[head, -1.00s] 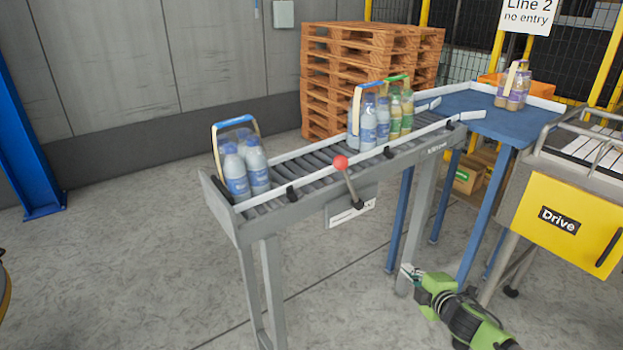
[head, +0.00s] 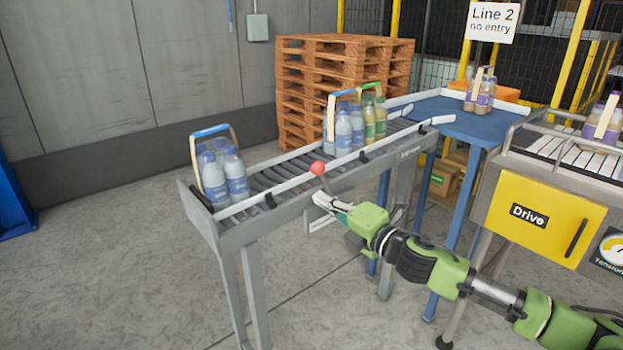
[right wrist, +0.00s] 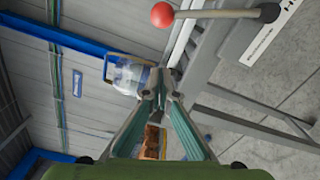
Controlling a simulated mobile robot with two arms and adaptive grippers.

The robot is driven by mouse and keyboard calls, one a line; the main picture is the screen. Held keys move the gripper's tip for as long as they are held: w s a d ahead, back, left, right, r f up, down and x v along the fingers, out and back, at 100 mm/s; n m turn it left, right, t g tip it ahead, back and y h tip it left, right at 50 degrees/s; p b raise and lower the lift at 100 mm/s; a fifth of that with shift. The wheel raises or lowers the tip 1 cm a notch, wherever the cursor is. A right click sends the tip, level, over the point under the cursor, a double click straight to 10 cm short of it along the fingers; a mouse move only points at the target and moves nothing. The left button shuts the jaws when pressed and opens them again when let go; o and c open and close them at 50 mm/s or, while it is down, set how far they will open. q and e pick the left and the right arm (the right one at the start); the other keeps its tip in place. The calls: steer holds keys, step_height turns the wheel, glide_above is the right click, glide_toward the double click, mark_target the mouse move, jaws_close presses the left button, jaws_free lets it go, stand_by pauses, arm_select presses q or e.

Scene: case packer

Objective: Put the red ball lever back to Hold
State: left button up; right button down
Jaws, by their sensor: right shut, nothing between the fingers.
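The red ball lever (head: 318,168) is on the near side of the roller conveyor (head: 240,221). In the head view my right gripper (head: 318,199) is just below the ball, in front of the lever's plate, and hides most of the rod. In the right wrist view the red ball (right wrist: 162,14) is at the top edge, with its rod running right to a dark pivot. There the right gripper's fingertips (right wrist: 160,68) are together and empty, apart from the ball. The white label (right wrist: 270,32) beside the pivot is partly cut off. My left gripper is not in view.
Packs of bottles with carry handles stand on the conveyor, one at the left end (head: 222,178) and others farther right (head: 343,130). The floor in front is clear.

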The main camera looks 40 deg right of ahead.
steer(key=w+d+r+p, duration=0.1)
steer(key=w+d+p, duration=0.2)
steer(key=w, duration=0.5)
steer(key=shift+w+p, duration=0.4)
steer(key=shift+p, duration=0.45)
steer(key=shift+r, duration=0.1)
